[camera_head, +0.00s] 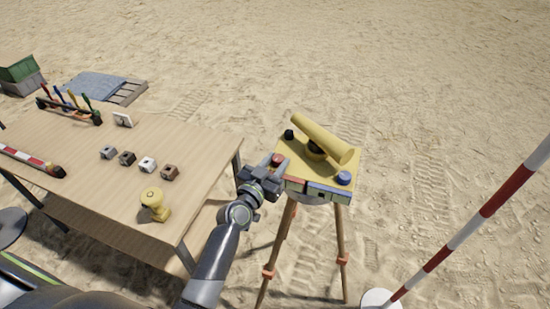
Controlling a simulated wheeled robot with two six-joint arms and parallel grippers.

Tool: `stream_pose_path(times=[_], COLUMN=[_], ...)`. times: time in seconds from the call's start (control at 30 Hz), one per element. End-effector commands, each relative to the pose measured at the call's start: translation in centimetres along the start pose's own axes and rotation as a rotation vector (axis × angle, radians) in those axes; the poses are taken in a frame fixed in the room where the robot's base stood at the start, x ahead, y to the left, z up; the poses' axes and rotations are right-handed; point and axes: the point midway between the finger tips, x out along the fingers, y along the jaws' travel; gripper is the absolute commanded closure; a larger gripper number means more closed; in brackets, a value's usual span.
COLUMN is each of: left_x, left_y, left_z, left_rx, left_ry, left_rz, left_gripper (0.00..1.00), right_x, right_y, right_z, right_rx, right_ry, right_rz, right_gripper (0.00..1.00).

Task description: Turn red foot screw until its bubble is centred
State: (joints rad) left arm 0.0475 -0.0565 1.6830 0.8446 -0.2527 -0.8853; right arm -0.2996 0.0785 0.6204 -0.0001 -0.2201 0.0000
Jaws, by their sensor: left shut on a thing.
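A yellow levelling instrument with a tube-shaped telescope (323,139) stands on a wooden tripod (341,240) right of the table. Its yellow base plate (296,150) carries a red foot screw (278,158) at the left, a blue foot screw (344,178) at the right and a black one (289,134) at the back. Red and blue panels with small vials (318,189) line its front edge; the bubbles are too small to read. My left gripper (273,165) is at the red foot screw, shut on it. My right gripper is not in view.
The wooden table (110,190) holds several small cubes (127,158), a yellow object (155,204), a tool rack (70,108) and a red-white rod (30,160). A red-white pole (480,218) stands at the right. Open sand lies behind the tripod.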

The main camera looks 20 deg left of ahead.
Motion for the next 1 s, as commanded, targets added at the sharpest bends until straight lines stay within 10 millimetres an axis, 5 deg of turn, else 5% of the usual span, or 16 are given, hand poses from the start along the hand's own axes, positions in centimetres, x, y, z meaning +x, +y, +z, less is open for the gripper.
stream_pose_path(times=[0.37,0.4,0.57,1.0], left_x=[0.0,0.0,0.0,-1.1], left_y=[0.1,0.1,0.1,0.1], left_z=[0.1,0.1,0.0,0.2], left_rx=[0.001,0.001,0.001,-0.001], left_ry=[0.000,0.000,0.000,0.000], left_rz=[-0.017,-0.017,-0.016,-0.016], left_gripper=[0.91,0.65,0.46,0.46], right_x=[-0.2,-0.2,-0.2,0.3], right_y=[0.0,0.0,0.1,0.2], right_z=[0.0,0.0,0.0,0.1], right_rx=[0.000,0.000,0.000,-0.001], right_ry=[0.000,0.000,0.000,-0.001], right_rz=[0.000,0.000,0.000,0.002], right_gripper=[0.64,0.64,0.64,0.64])
